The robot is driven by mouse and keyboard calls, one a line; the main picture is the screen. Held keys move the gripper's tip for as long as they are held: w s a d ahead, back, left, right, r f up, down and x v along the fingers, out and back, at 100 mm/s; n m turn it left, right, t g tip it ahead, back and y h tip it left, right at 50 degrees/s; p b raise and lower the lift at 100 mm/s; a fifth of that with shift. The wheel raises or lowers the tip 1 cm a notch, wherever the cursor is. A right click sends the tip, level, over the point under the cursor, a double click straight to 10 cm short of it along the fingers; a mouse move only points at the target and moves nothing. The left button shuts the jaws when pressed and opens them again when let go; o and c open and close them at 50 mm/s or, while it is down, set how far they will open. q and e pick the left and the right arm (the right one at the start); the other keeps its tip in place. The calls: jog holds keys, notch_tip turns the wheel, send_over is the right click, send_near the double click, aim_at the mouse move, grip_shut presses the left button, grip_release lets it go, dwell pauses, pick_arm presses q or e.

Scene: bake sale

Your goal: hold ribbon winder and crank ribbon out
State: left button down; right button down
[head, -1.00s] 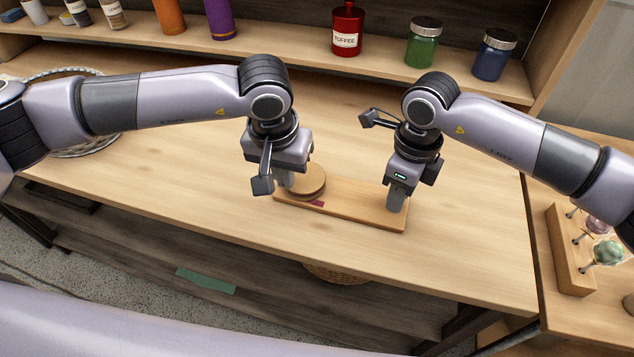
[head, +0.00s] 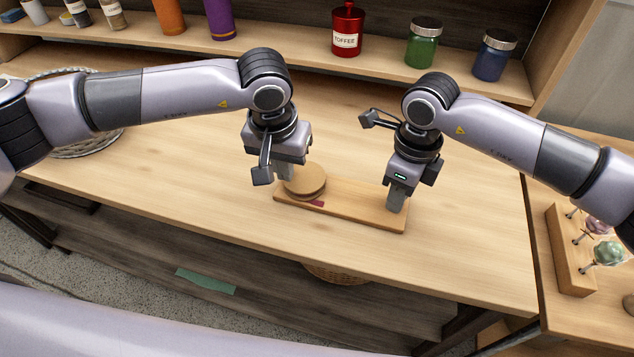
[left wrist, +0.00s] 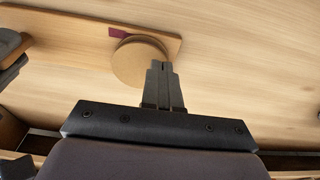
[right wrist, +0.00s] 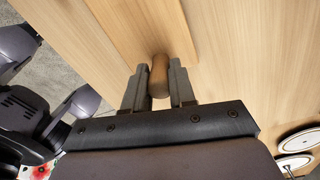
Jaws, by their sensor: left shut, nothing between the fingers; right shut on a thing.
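The ribbon winder is a wooden board (head: 350,208) on the counter with a round wooden spool (head: 308,180) at its left end. A short dark red ribbon end (head: 316,204) shows beside the spool. My left gripper (head: 286,174) is shut and empty at the spool's back left edge; its fingertips (left wrist: 161,66) overlap the disc's rim in the left wrist view, and I cannot tell whether they touch. My right gripper (head: 396,208) is at the board's right end. In the right wrist view it is shut on an upright wooden peg (right wrist: 159,76) of the winder.
A shelf (head: 290,55) behind holds a red toffee tin (head: 347,30), a green jar (head: 424,42) and a blue jar (head: 492,55). A wooden stand with cake pops (head: 563,245) is at the right. The counter in front of the winder is clear.

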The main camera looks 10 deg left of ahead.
pick_arm(q)
jog(key=shift+w, duration=0.15)
jog(key=shift+w+a, duration=0.25)
jog(key=shift+w, duration=0.2)
jog(key=shift+w, duration=0.65)
jog(key=shift+w+d, duration=0.2)
jog(key=shift+w, duration=0.45)
